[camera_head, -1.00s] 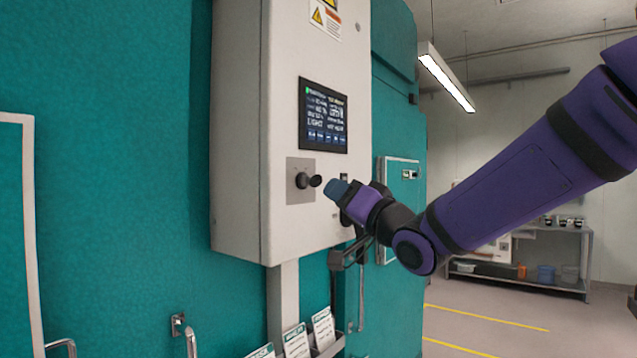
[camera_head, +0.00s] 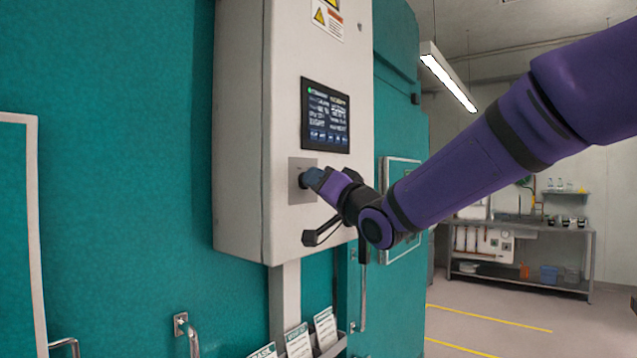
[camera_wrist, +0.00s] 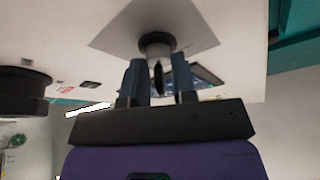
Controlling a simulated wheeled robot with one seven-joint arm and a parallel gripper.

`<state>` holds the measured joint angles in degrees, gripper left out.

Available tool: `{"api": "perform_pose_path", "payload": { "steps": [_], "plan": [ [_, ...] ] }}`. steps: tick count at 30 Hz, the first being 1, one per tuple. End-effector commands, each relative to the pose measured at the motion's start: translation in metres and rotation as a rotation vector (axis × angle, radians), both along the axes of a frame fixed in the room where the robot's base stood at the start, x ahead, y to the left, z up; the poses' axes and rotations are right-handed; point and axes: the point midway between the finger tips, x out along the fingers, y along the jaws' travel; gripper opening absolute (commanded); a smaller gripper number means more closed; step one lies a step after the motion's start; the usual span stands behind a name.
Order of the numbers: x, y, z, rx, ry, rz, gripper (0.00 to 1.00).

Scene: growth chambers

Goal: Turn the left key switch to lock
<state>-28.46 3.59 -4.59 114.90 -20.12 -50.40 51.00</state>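A key switch with a dark collar (camera_wrist: 157,42) sits on a square grey plate (camera_head: 296,193) on the front of the white control box (camera_head: 238,130). The plate also shows at the top of the wrist view (camera_wrist: 190,24). A thin dark key (camera_wrist: 158,78) sticks out from the switch. My gripper (camera_head: 311,178) is at the switch, with one finger on each side of the key. In the wrist view my gripper (camera_wrist: 158,80) is open, with small gaps between key and fingers. The head view hides the key behind the fingers.
A dark screen (camera_head: 325,115) is above the switch. A dark round part (camera_wrist: 22,90) at the left of the wrist view is unclear. Below the box are a rack of cards (camera_head: 297,342) and a metal handle (camera_head: 190,335). A shelf table (camera_head: 520,258) stands far right.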

Motion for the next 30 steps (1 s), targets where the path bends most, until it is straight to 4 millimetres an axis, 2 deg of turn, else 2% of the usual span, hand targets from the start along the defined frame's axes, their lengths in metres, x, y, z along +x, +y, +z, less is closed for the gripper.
{"api": "perform_pose_path", "payload": {
  "steps": [14, 30],
  "plan": [
    [0.0007, -0.0009, -0.0004, -0.061, -0.08, -0.001, 0.02],
    [0.0015, -0.0015, -0.0002, -0.353, -0.453, -0.001, 0.02]
  ]
}}
